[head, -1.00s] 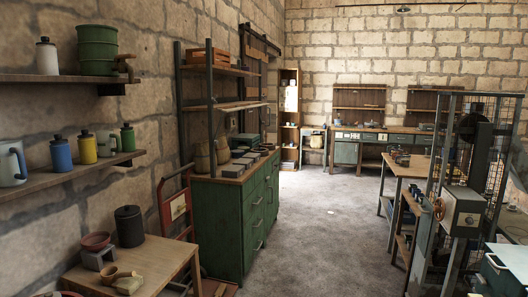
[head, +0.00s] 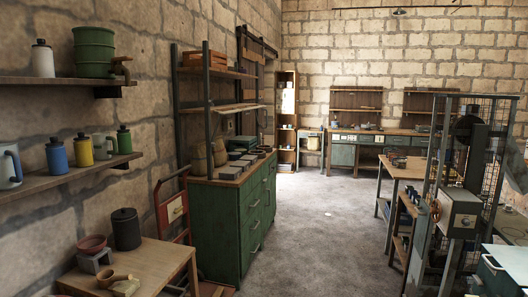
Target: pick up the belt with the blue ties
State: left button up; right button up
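I cannot make out a belt with blue ties in the head view. Neither of my grippers is in view. A tall dark frame with mesh sides (head: 500,150) stands at the right, with a grey box and an orange-red handwheel on it; I cannot tell whether a belt is on it.
A green cabinet (head: 225,225) stands left of centre with several items on top. A small wooden table (head: 165,262) is at the lower left, a red hand truck (head: 172,207) beside it. A workbench (head: 400,170) is at the right. The grey floor (head: 315,235) between is clear.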

aim_at(262, 154)
jog(key=i+z, duration=0.3)
jog(key=i, duration=0.15)
jog(key=i+l, duration=0.1)
jog(key=i, duration=5.15)
